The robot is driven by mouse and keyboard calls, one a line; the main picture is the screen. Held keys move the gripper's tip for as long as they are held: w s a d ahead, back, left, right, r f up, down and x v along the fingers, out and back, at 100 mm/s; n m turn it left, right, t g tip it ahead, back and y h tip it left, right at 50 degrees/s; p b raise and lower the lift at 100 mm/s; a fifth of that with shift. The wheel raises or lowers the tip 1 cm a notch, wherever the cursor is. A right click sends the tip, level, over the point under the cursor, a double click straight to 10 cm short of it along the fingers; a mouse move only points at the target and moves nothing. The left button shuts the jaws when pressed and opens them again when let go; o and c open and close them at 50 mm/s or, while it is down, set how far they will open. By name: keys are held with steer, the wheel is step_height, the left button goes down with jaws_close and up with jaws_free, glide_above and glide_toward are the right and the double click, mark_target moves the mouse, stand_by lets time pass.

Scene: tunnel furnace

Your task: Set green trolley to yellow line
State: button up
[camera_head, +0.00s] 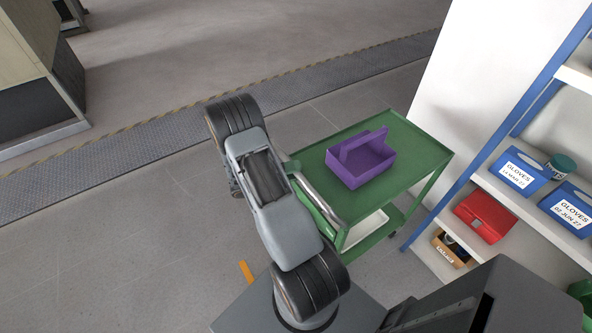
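The green trolley (405,146) stands right of my arm, beside the shelving. It has a flat top, a lower shelf and a silver handle (322,203) on its near left end. A purple caddy (361,160) sits on its top. A short orange-yellow line (246,271) lies on the floor left of my arm's base, apart from the trolley. Part of this line may be hidden by my base. My arm rises between the line and the trolley and covers part of the trolley's left end. My gripper is hidden behind the arm, so any contact with the handle cannot be seen.
A blue-framed shelf (480,167) at the right holds blue glove boxes (520,171) and a red box (487,216). A floor grating (130,150) with a yellow-black edge crosses behind. A cabinet (40,75) stands at upper left. The left floor is clear.

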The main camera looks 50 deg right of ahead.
steer(key=shift+o, duration=1.2)
steer(key=shift+a, duration=0.1)
steer(key=b+v, duration=0.3)
steer(key=v, duration=1)
steer(key=shift+w+a, duration=0.2)
steer(key=shift+a, duration=0.05)
